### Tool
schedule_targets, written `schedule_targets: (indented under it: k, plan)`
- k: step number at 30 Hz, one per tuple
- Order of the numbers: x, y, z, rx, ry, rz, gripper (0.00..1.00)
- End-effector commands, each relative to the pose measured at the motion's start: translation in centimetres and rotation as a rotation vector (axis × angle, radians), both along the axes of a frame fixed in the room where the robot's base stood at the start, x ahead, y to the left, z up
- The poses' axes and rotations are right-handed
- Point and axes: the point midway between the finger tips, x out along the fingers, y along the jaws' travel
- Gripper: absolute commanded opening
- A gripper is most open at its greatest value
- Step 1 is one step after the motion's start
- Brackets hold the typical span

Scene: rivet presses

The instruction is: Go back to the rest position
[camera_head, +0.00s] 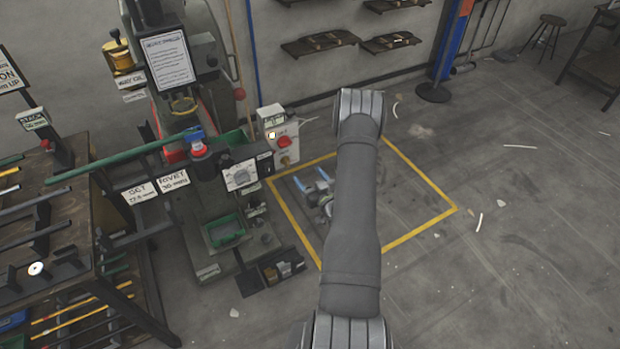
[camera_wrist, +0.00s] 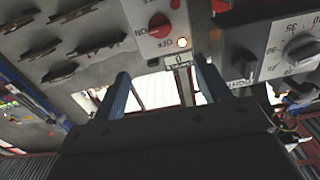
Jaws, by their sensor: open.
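My gripper (camera_head: 313,187) shows in the head view to the left of my arm, above the floor inside the yellow outline. Its blue fingers point up and left in the picture, toward the press. In the wrist view my gripper (camera_wrist: 161,87) has its two blue fingers spread apart, with nothing held between them. Part of the wrist is hidden behind my grey forearm in the head view. The rest position itself is not marked in either view.
A grey switch box (camera_head: 280,138) with a red knob and a dial box (camera_head: 240,175) stand left of my gripper on the rivet press (camera_head: 203,240). A rack (camera_head: 70,235) holds rods at far left. The yellow floor outline (camera_head: 421,231) encloses clear floor; open floor lies right.

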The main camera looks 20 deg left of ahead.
Motion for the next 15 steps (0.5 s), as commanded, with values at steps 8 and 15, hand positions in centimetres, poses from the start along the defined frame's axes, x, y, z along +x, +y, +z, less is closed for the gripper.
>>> schedule_targets:
  k: [8,15]
  plan:
    - [0.04,0.02,0.0,0.0,0.0,0.0,0.69]
    - [0.66,0.64,0.02,0.0,-0.003,0.001,0.69]
